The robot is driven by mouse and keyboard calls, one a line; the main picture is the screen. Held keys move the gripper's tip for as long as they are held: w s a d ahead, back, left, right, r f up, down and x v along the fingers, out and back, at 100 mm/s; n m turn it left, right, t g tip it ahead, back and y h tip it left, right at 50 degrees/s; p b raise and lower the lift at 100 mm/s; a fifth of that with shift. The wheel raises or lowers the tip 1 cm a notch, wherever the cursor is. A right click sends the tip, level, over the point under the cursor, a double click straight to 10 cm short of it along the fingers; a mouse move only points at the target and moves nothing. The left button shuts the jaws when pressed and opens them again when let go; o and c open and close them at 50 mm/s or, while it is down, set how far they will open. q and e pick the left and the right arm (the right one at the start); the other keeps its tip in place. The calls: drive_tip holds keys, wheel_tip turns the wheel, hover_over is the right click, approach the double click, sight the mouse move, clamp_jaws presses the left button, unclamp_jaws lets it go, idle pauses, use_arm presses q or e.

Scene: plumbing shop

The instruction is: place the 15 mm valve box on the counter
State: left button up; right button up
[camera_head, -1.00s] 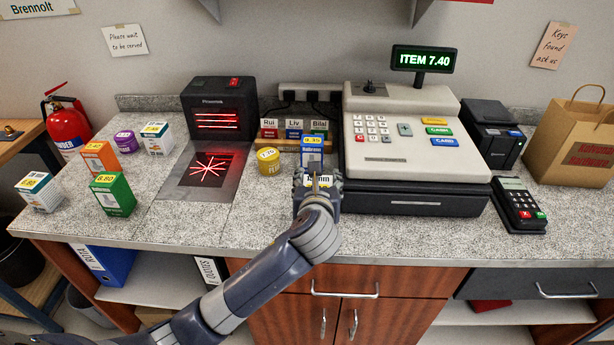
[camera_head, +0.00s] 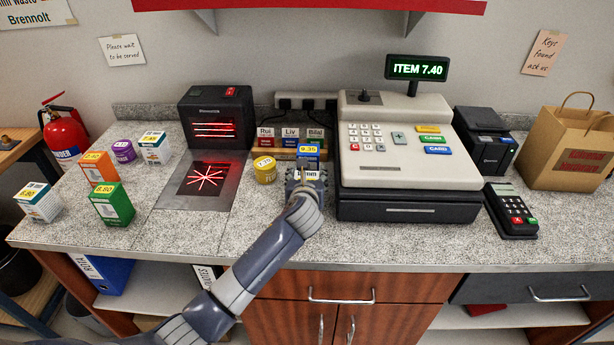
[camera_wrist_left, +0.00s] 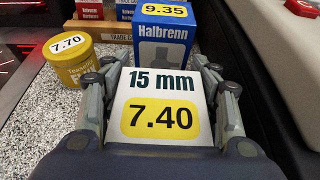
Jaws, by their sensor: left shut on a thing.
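The 15 mm valve box (camera_wrist_left: 166,104) has a white top with a yellow 7.40 label. It sits between the fingers of my left gripper (camera_head: 306,182), which is shut on it. In the head view only a strip of the box's top (camera_head: 309,175) shows; the hand hides the rest. The box is over the counter (camera_head: 245,225), left of the cash register and just in front of a blue box (camera_wrist_left: 163,42) labelled 9.35. I cannot tell whether its underside touches the counter. My right gripper is not in view.
A yellow tub (camera_head: 265,170) stands close on the left of the blue box. The cash register (camera_head: 410,210) is close on the right. The scanner (camera_head: 205,180) and several priced boxes, including a green one (camera_head: 112,205), are farther left. Bare counter lies in front of the hand.

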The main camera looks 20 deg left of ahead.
use_arm(q)
drive_tip(key=o, duration=1.3)
drive_tip(key=shift+f, duration=0.1)
drive_tip(key=v, duration=1.2)
drive_tip(key=shift+s, duration=0.1)
